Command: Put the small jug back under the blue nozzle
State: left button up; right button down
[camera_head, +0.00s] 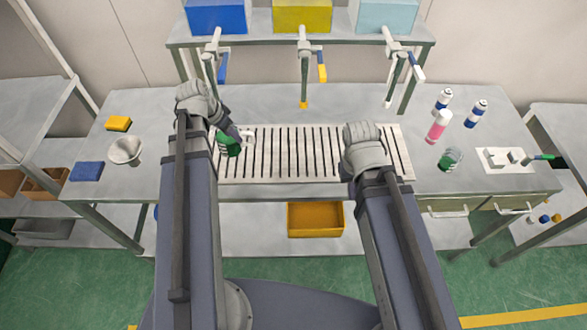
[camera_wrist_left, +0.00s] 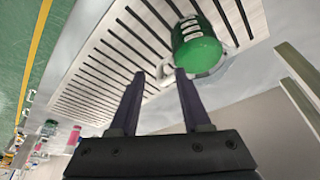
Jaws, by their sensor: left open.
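The small jug (camera_head: 231,149), filled with green, stands at the left end of the slatted grate. In the left wrist view the jug (camera_wrist_left: 198,48) shows its green top, a pale label and a pale handle at the fingertips. My left gripper (camera_head: 229,132) is open, with its fingertips (camera_wrist_left: 165,78) close to the handle; I cannot tell whether they touch it. The blue nozzle (camera_head: 217,58) hangs from the shelf, above and behind the jug. My right gripper (camera_head: 363,150) is over the grate's right part; its fingers are hidden behind its wrist.
The grate (camera_head: 300,150) has free room in its middle. A funnel (camera_head: 126,150) and yellow and blue blocks lie left. Cans (camera_head: 438,126), a green jar (camera_head: 450,158) and a white panel (camera_head: 505,160) stand right. Yellow (camera_head: 304,72) and pale blue nozzles hang overhead.

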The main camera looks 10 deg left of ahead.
pick_arm(q)
jog(key=s+d+g+y, duration=0.1)
jog(key=s+d, duration=0.3)
jog(key=d, duration=0.4)
jog(key=s+d+g+y, duration=0.1)
jog(key=s+d, duration=0.2)
jog(key=d, duration=0.6)
jog(key=s+d+f+n+g+y, duration=0.1)
jog(key=s+d, duration=0.3)
jog(key=d, duration=0.5)
jog(key=shift+s+g, duration=0.3)
dwell(0.5)
notch_tip(320, 180, down, 4)
jog(key=b, duration=0.3)
jog(key=shift+r+b, duration=0.1)
jog(key=shift+b, duration=0.25)
dwell(0.5)
